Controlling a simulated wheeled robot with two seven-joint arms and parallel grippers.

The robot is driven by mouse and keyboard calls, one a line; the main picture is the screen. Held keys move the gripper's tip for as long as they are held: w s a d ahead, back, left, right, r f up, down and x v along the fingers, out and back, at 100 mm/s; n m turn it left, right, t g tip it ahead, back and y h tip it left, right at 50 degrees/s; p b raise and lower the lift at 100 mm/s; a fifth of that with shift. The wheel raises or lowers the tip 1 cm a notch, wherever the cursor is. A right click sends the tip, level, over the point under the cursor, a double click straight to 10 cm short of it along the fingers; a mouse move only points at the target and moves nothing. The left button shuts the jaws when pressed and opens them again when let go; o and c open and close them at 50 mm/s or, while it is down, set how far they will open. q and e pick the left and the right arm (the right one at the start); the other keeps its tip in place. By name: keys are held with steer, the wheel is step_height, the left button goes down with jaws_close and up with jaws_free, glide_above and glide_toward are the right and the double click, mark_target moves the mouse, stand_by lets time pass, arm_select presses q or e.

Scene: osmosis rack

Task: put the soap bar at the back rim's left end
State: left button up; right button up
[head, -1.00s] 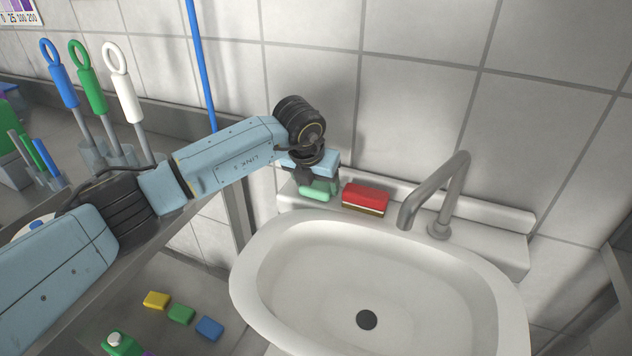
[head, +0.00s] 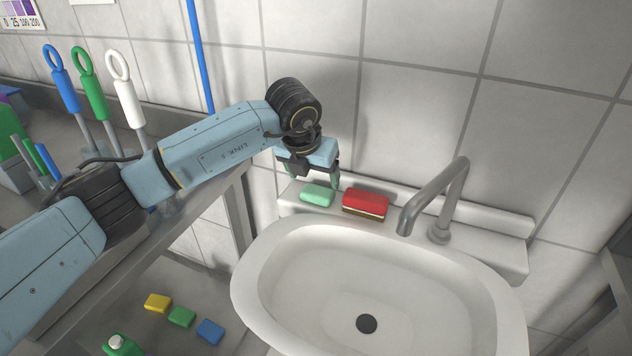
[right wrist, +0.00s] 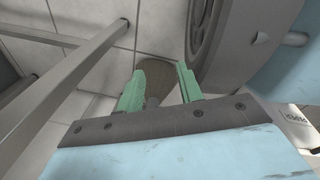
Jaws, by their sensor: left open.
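The mint-green soap bar (head: 317,194) lies on the back rim (head: 490,232) of the white sink, at the rim's left end. It sits just left of a red and brown sponge (head: 366,203), with a small gap between them. My left gripper (head: 312,178) is open above and behind the soap bar, apart from it as far as I can see. My right gripper shows only in the right wrist view (right wrist: 160,88); its two green fingers are spread with nothing between them.
A grey tap (head: 437,205) stands on the rim right of the sponge. The sink basin (head: 310,265) is empty. Yellow, green and blue blocks (head: 182,317) lie lower left. Brushes with ring handles (head: 90,85) stand at the left.

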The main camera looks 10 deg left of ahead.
arm_select(q)
steer(key=v, duration=0.7)
steer(key=shift+p, duration=0.3)
